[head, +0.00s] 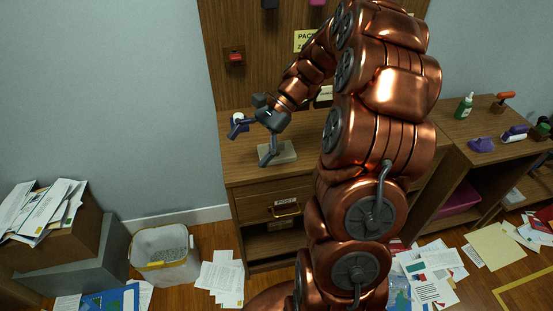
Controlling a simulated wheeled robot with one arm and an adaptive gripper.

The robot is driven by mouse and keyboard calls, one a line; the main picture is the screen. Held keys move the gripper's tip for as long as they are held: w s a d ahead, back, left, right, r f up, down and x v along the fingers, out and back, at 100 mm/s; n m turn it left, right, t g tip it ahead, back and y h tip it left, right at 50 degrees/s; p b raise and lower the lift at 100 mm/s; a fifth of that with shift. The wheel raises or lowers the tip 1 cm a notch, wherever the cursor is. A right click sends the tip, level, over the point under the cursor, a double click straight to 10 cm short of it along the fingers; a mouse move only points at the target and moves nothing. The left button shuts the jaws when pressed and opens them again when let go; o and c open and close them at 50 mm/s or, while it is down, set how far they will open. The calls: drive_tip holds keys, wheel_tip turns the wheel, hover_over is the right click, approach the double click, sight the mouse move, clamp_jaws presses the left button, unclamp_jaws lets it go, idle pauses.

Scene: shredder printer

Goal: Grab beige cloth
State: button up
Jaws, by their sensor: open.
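A beige, flat, folded-looking item, which seems to be the beige cloth (283,153), lies on the wooden desk (238,165) near its front edge. My gripper (250,148) is open with its two dark fingers spread wide. One finger points left, and the other points down just in front of the cloth's left end. I see nothing between the fingers. I cannot tell whether the lower finger touches the cloth. The palm is above and behind the cloth's left part.
Below is a drawer with a brass handle (285,209). A green bottle (465,106) and a purple item (481,145) stand on the right desk. A white bin (166,270) and scattered papers (220,281) cover the floor.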

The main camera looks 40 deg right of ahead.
sight(285, 146)
drive_tip(key=w+d+f+m+t, duration=0.1)
drive_tip(key=d+f, duration=0.1)
drive_tip(key=w+d+f+m+y+b, duration=0.1)
drive_tip(key=d, duration=0.2)
drive_tip(key=w+d+f+m+t+b, duration=0.1)
drive_tip(key=d+f, duration=0.1)
drive_tip(key=d, duration=0.1)
drive_tip(key=shift+w+d+f+m+t+y, duration=0.25)
drive_tip(key=shift+f+m+t+y, duration=0.05)
drive_tip(key=shift+m, duration=0.1)
drive_tip(key=d+f+m+t+b, duration=0.1)
drive_tip(key=d, duration=0.2)
drive_tip(key=d+f+m+t, duration=0.1)
drive_tip(key=d+f, duration=0.1)
drive_tip(key=d, duration=0.1)
drive_tip(key=w+d+f+m+t+b, duration=0.1)
drive_tip(key=d+f+m, duration=0.1)
drive_tip(key=d, duration=0.1)
drive_tip(key=shift+f+y+b, duration=0.1)
drive_tip(key=shift+y+b, duration=0.2)
drive_tip(key=shift+y, duration=0.1)
drive_tip(key=shift+p+x, duration=0.35)
drive_tip(key=shift+x, duration=3.35)
drive_tip(key=shift+w, duration=0.15)
drive_tip(key=c, duration=0.9)
drive_tip(key=shift+r, duration=0.25)
